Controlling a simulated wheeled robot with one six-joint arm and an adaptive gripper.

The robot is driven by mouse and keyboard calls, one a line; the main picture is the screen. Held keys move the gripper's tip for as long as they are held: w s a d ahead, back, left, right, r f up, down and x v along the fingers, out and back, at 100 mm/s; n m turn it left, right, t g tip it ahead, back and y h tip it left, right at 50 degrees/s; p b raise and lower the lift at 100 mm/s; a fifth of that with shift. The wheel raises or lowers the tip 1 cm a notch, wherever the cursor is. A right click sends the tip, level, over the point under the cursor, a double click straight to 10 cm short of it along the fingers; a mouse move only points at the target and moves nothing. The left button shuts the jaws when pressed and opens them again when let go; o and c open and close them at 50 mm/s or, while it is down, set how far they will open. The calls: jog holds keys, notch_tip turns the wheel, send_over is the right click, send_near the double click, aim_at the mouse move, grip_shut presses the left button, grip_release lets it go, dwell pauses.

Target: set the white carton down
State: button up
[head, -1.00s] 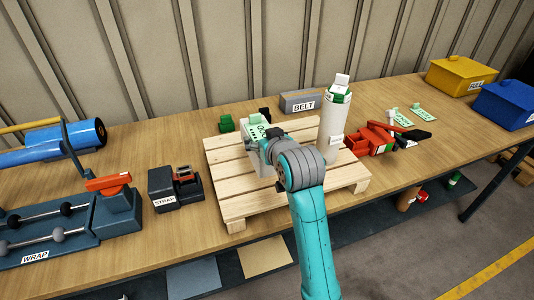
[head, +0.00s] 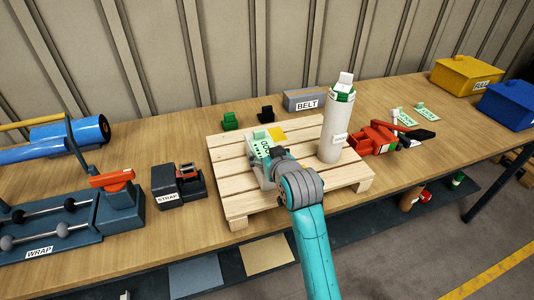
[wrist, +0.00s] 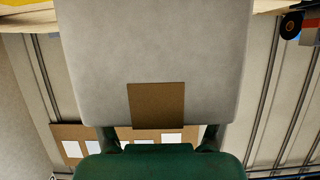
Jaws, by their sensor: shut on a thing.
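The white carton (head: 262,172) with a green-and-white label is over the front left-middle of the wooden pallet (head: 228,162). My gripper (head: 275,155) is shut on it, and my wrist hides its right side. In the wrist view the carton (wrist: 150,50) fills the upper middle as a pale face with a brown patch. My gripper (wrist: 160,138) shows there with a finger at each side of the carton's lower edge. I cannot tell whether the carton touches the slats.
A tall white cylinder (head: 335,125) stands on the pallet, right of my gripper. A yellow patch (head: 277,134) lies behind the carton. The strap tool (head: 178,186) is left of the pallet and a red tool (head: 375,138) right of it. The pallet's left slats are bare.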

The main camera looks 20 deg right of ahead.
jog(key=o, duration=1.7)
jog(key=shift+r, duration=0.15)
jog(key=v, duration=1.2)
